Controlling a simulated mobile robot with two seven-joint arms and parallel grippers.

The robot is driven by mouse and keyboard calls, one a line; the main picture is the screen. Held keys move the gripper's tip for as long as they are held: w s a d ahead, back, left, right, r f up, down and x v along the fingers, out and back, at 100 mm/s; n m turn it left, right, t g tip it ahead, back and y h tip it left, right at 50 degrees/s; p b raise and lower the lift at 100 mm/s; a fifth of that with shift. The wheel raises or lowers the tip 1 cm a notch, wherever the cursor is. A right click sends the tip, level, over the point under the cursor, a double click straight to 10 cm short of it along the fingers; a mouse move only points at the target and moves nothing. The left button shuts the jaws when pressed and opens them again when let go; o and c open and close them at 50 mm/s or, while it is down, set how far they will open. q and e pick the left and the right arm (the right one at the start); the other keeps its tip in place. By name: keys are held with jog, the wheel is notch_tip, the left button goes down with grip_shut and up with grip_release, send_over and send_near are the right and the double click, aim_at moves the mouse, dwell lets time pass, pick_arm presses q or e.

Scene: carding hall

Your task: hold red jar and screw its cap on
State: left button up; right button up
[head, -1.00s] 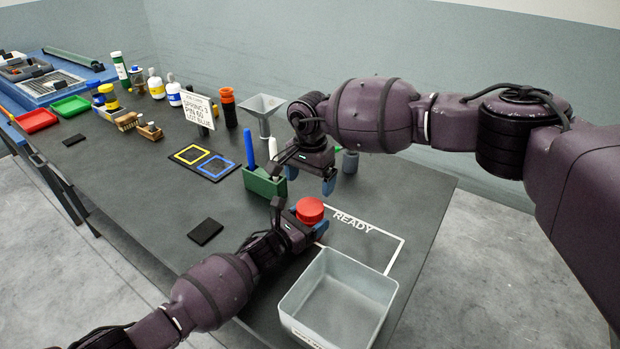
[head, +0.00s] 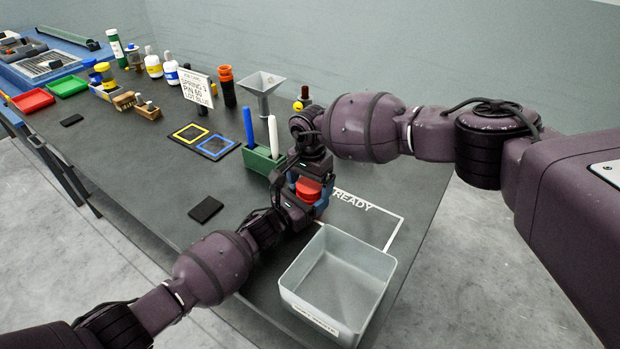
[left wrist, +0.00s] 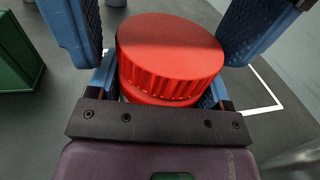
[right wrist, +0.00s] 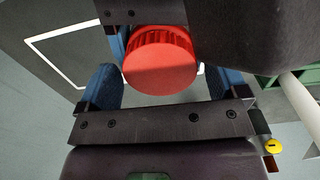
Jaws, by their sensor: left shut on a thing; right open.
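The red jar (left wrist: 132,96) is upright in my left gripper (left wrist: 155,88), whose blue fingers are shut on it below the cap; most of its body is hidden. The round red ribbed cap (left wrist: 170,45) sits on top of the jar; I cannot tell how tight it is. It also shows in the right wrist view (right wrist: 160,62) and the head view (head: 309,186). My right gripper (right wrist: 162,88) is open just above, its blue fingers apart on either side of the cap, with visible gaps.
A grey bin (head: 290,288) stands at the table's front right. The white READY outline (head: 370,206) is behind it, clear. A green holder (head: 258,160) with blue and white sticks is close left of my right gripper. A black pad (head: 206,209) lies left; bare table surrounds it.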

jog(key=shift+c, duration=0.3)
jog(key=c, duration=0.9)
jog(key=m, duration=0.6)
jog(key=o, duration=1)
jog(key=shift+o, duration=0.2)
jog(key=shift+r, duration=2.25)
